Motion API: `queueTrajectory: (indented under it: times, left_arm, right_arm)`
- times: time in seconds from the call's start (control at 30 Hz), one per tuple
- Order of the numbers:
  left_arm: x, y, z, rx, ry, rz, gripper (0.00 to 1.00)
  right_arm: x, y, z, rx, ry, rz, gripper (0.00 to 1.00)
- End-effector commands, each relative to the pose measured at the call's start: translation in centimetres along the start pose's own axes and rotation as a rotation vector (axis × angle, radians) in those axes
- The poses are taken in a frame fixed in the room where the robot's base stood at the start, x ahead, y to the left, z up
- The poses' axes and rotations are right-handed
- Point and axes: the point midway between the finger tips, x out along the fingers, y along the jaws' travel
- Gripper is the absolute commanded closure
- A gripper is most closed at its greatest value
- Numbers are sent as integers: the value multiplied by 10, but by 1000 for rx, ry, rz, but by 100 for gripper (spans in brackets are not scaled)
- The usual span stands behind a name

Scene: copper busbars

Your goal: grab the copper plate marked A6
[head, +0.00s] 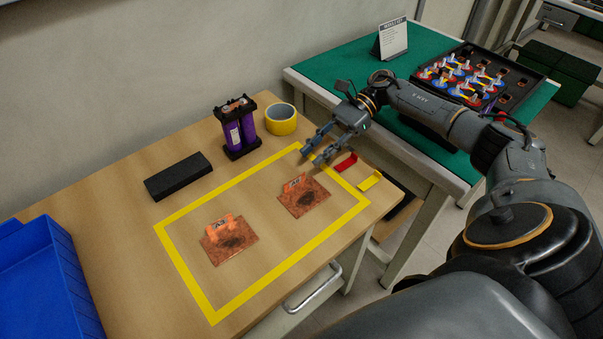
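Two square copper plates lie flat on the wooden table inside a yellow tape outline (181,260). One copper plate (238,248) is at the left and the other copper plate (310,203) is at the right. Each has an upright orange tab with a dark mark; the marks are too small to read surely, so I cannot tell which is A6. My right gripper (309,158) is open and empty, its fingers pointing left and down, beyond the right plate near the outline's far corner. It is apart from both plates. My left gripper is not in view.
A black block (178,177), a holder with purple cells (237,126) and a yellow tape roll (281,121) stand behind the outline. Small red (346,161) and yellow (370,180) pieces lie at right. A blue bin (45,290) is at left; a green-topped table (335,75) is beyond.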

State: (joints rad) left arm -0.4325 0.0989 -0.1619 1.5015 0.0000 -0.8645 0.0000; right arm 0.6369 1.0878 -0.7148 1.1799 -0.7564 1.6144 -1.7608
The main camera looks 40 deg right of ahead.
Motion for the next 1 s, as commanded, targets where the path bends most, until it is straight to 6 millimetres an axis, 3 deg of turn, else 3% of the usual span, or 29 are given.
queueTrajectory:
  times: [0.03, 0.27, 0.7, 1.0]
  left_arm:
    - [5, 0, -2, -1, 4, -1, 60]
    - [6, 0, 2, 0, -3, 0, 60]
    - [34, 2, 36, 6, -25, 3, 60]
    - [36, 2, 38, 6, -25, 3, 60]
  right_arm:
    - [4, 0, -9, -1, 0, -1, 71]
    - [22, 1, -8, -1, -1, 1, 71]
    - [75, 9, -5, -1, -1, 1, 71]
    - [79, 8, -6, 0, 0, -1, 73]
